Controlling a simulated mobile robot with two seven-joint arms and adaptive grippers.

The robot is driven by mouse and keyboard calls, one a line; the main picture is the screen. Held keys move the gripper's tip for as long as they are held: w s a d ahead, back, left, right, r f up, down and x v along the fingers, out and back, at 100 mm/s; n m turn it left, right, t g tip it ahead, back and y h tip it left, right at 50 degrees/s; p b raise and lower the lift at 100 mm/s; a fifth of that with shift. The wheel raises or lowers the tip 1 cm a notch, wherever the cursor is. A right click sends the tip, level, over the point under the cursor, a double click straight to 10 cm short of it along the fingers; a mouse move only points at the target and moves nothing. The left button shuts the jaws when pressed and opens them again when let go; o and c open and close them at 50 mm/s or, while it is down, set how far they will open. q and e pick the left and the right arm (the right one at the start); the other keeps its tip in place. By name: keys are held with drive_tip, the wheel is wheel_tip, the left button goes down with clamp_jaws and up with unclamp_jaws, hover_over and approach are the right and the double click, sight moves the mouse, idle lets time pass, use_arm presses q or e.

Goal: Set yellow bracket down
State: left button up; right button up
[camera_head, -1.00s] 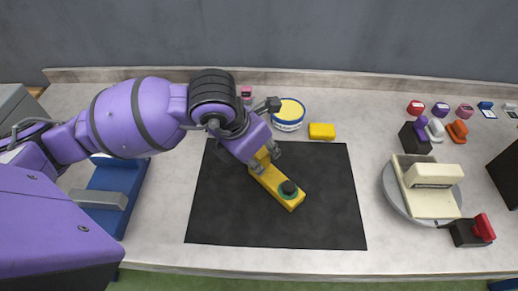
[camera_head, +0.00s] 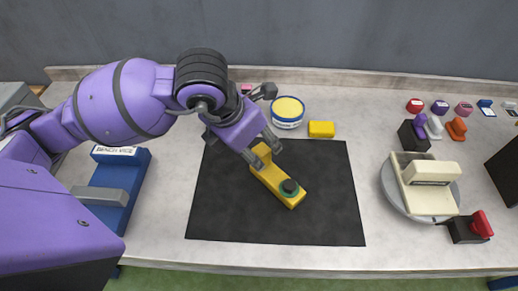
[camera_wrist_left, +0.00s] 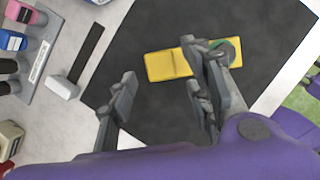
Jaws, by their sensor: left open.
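The yellow bracket (camera_head: 271,177) lies on the black mat (camera_head: 325,208), with a dark round knob on a green ring at its near right end. My left gripper (camera_head: 262,157) is open just above the bracket's far left end, with its fingers apart. In the left wrist view the bracket (camera_wrist_left: 167,65) lies on the dark mat beyond the open fingers (camera_wrist_left: 165,100), and one finger hides part of it. Nothing is held between the fingers. My right gripper is not in view.
A blue bench vise (camera_head: 112,187) is at the left. A round turntable with a cream fixture (camera_head: 429,185) is at the right. The mat's right half is clear.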

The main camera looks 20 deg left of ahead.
use_arm(q)
drive_tip(key=v, duration=0.8)
drive_tip(key=shift+r, duration=0.15)
